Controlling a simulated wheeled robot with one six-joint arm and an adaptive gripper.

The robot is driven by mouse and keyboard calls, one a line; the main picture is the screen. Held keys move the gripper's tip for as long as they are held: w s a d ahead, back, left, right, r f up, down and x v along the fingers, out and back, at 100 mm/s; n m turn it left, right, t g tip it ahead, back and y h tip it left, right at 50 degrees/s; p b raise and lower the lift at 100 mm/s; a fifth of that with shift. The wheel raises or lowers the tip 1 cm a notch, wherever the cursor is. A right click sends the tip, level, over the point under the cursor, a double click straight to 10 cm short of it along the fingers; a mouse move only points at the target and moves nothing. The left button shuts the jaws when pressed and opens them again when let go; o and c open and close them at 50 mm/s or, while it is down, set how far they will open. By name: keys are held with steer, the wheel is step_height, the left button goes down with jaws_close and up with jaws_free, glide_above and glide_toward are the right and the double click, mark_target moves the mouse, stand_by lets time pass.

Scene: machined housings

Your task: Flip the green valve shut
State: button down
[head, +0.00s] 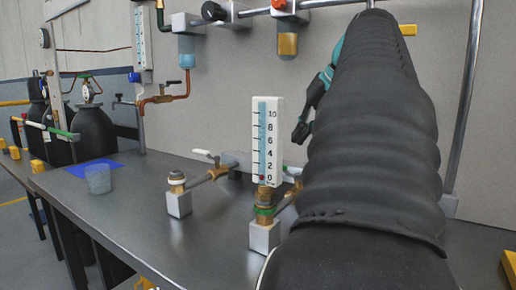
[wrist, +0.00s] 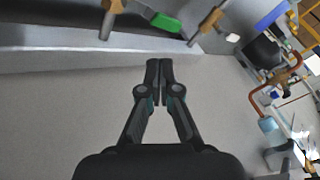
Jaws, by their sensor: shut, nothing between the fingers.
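The green valve handle (wrist: 165,22) shows at the top of the wrist view, next to a brass pipe (wrist: 113,12). In the head view my gripper (head: 300,133) hangs above the bench, right of the white gauge and partly hidden by my arm.
The white scale gauge (head: 266,140) stands upright on the dark bench (head: 130,200). A white valve handle (head: 205,153) sits left of it; it also shows in the wrist view (wrist: 232,38). A cup (head: 98,179) stands near a blue mat (head: 80,168).

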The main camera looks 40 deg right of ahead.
steer(key=v, duration=0.4)
steer(key=shift+a, duration=0.1)
stand_by(0.6)
